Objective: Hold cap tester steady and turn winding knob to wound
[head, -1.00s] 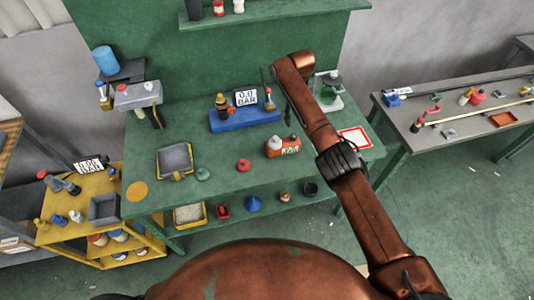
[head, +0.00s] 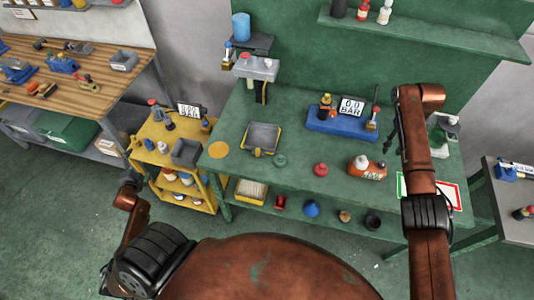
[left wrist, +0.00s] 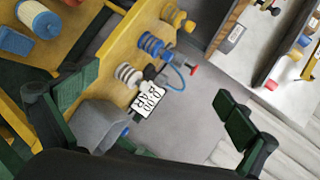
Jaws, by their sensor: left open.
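Two devices have a BAR display, and I cannot tell which is the cap tester. One has a blue base (head: 340,122) on the green bench, with an orange-and-black fitting (head: 326,103) on its left. The other display (head: 189,110) stands on the yellow cart and also shows in the left wrist view (left wrist: 148,100), near a blue hose and red knob (left wrist: 193,69). I cannot identify the winding knob. My left gripper (left wrist: 155,115) is open and empty, its fingers apart near the cart. My right gripper (head: 388,141) hangs over the bench; its fingers are too small to read.
A grey bin (head: 185,152) sits on the yellow cart (head: 150,155). A wooden workbench (head: 80,70) stands at far left. Floor is open between.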

